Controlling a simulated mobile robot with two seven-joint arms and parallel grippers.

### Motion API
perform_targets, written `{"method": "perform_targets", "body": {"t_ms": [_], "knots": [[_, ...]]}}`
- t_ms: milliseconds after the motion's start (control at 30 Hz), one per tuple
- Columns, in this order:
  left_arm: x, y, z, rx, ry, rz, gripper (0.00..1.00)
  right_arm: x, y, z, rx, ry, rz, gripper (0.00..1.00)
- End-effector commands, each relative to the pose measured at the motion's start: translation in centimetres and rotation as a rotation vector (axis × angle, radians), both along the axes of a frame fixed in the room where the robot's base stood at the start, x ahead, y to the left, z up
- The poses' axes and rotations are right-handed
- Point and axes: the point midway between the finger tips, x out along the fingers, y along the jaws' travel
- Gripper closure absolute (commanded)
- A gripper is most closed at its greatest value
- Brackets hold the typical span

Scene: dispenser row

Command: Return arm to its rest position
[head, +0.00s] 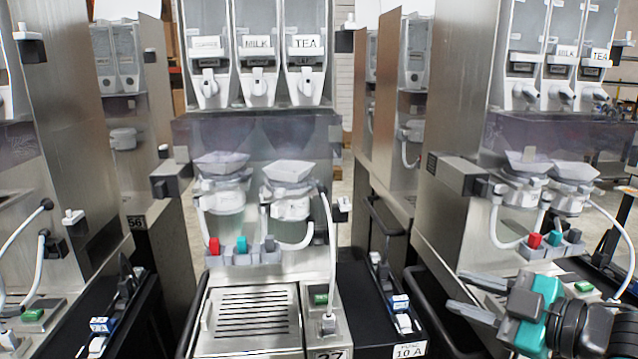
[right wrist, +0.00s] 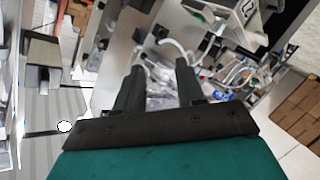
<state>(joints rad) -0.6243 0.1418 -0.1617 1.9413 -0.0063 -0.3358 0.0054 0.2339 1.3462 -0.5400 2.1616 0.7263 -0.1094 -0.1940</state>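My right gripper (head: 470,294) reaches in from the lower right of the head view, in front of the right dispenser. Its two grey fingers point left and stand apart with nothing between them. In the right wrist view the same two dark fingers (right wrist: 157,88) are spread, with only blurred background between them. My left gripper does not show in either view.
The middle dispenser (head: 257,152) has MILK and TEA labels, two white funnels and a slotted drip tray (head: 252,314). The right dispenser (head: 466,135) stands behind my right gripper. Black side shelves (head: 385,262) and narrow gaps separate the machines.

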Motion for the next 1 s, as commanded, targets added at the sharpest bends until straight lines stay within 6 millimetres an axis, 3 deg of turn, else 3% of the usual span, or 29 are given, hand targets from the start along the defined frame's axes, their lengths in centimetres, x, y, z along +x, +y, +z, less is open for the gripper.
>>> {"method": "perform_targets", "body": {"t_ms": [100,367,467,700,833,1000], "knots": [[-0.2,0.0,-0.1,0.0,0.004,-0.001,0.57,-0.4,2.2,-4.5,0.1,0.062,-0.027,0.62],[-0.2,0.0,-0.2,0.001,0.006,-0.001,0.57,-2.9,4.8,-14.0,0.278,0.215,-0.195,0.62],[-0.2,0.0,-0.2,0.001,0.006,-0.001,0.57,-4.7,5.3,-18.0,0.332,0.293,-0.294,0.62],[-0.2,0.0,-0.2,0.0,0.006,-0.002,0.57,-11.0,5.7,-26.7,0.41,0.495,-0.554,0.62],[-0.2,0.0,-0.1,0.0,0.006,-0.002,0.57,-13.9,5.8,-29.5,0.417,0.571,-0.65,0.62],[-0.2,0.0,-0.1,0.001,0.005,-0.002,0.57,-15.3,5.8,-30.7,0.419,0.606,-0.695,0.62]]}}
